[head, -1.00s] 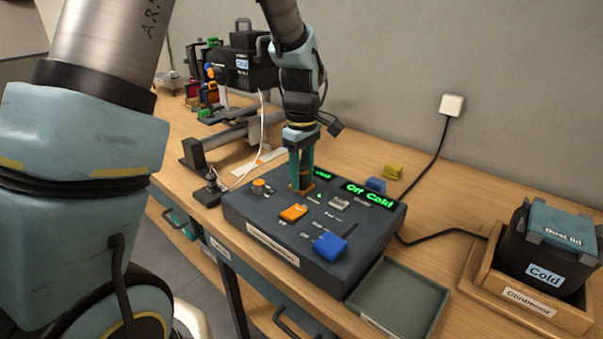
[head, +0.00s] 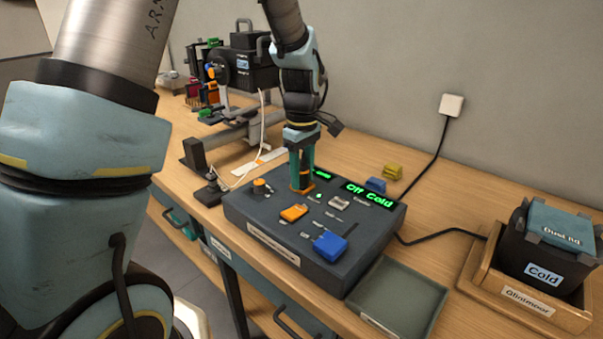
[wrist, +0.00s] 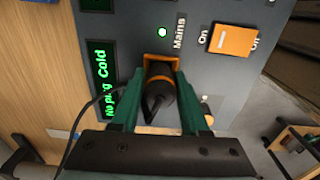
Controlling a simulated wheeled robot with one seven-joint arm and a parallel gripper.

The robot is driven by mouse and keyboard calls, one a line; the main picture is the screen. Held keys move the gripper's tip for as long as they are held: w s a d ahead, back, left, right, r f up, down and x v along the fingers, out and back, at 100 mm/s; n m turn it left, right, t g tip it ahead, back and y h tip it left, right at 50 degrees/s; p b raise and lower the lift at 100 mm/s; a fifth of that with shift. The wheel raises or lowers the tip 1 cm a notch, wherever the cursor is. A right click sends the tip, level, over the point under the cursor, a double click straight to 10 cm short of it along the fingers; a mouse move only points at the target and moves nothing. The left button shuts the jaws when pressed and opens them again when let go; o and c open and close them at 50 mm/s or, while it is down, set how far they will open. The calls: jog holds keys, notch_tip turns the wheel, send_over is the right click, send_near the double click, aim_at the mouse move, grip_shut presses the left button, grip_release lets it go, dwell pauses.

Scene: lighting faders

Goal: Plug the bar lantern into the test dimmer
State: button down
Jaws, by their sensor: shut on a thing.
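The test dimmer (head: 240,210) is a dark grey box on the bench, with an orange-rimmed socket (wrist: 161,59) on top. My gripper (wrist: 160,90) is shut on a black plug (wrist: 161,100) with an orange band. The plug's end is at the socket's rim; I cannot tell how deep it sits.
The dimmer carries an orange switch (head: 293,212), a blue block (head: 330,245) and an orange knob (head: 259,186). A green tray (head: 400,300) and a black bin labelled "Cold" (head: 545,275) stand right. A wall outlet (head: 452,104) has a black cable.

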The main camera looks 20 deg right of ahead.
jog(key=shift+s+a+f, duration=0.15)
jog(key=shift+f, duration=0.4)
jog(key=shift+s+a+f, duration=0.1)
jog(key=shift+s+f, duration=0.05)
jog(key=shift+f, duration=0.45)
jog(key=shift+s+a+f, duration=0.15)
jog(key=shift+f, duration=0.4)
dwell(0.8)
jog(key=shift+w+d+r+p, duration=0.15)
jog(key=shift+r+p, duration=0.65)
jog(key=shift+p, duration=0.1)
jog(key=shift+w+d+r+p, duration=0.1)
jog(key=shift+w+r+p, duration=0.05)
jog(key=shift+r+p, duration=1.35)
jog(key=shift+r, duration=0.1)
jog(key=shift+w+r, duration=0.1)
jog(key=shift+r, duration=0.1)
jog(key=shift+d+f, duration=0.1)
jog(key=shift+d, duration=0.05)
jog(key=shift+f+b, duration=0.3)
jog(key=shift+f, duration=0.5)
dwell(0.8)
